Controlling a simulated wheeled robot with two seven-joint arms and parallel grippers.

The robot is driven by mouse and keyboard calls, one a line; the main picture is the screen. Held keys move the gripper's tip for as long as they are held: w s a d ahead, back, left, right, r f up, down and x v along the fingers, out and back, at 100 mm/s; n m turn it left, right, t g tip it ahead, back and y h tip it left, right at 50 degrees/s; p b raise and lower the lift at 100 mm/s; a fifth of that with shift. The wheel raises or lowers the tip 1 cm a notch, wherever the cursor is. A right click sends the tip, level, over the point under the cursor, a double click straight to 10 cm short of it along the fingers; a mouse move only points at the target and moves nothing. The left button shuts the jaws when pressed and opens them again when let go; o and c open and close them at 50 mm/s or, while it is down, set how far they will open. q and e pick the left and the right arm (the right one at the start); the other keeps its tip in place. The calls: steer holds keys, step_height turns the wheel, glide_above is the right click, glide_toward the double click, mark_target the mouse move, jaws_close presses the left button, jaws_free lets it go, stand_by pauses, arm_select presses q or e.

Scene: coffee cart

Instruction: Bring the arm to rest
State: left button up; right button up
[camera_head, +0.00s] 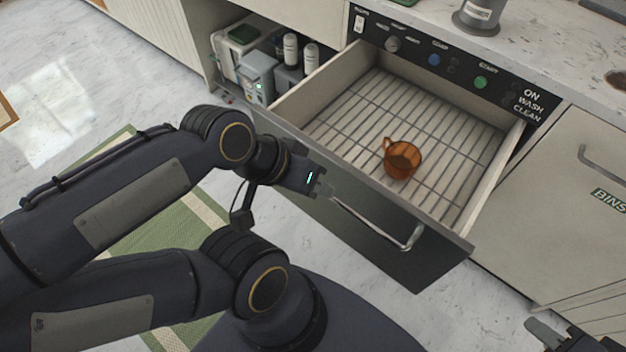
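My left gripper (324,188) is at the front of the open drawer (341,75), by the left end of its metal handle (385,234). Its fingers are small and dark here, so I cannot tell whether they are open, shut or touching the handle. An amber-brown cup (403,160) stands upright on the wire rack (452,133) in the drawer, and nothing holds it. My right gripper (572,338) shows only in part at the bottom right edge, away from the drawer, and its finger state is unclear.
A black control panel (455,68) runs above the drawer, under the counter (548,50). A metal container (479,14) stands on the counter. A cabinet door marked BINS (565,215) is at right. Bottles (290,50) and boxes fill the open shelf at left. A green mat (160,240) lies on the floor.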

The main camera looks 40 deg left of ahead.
step_height(320, 180, up, 15)
steer(key=p, duration=1.4)
steer(key=shift+f+p, duration=0.2)
steer(key=shift+p, duration=0.1)
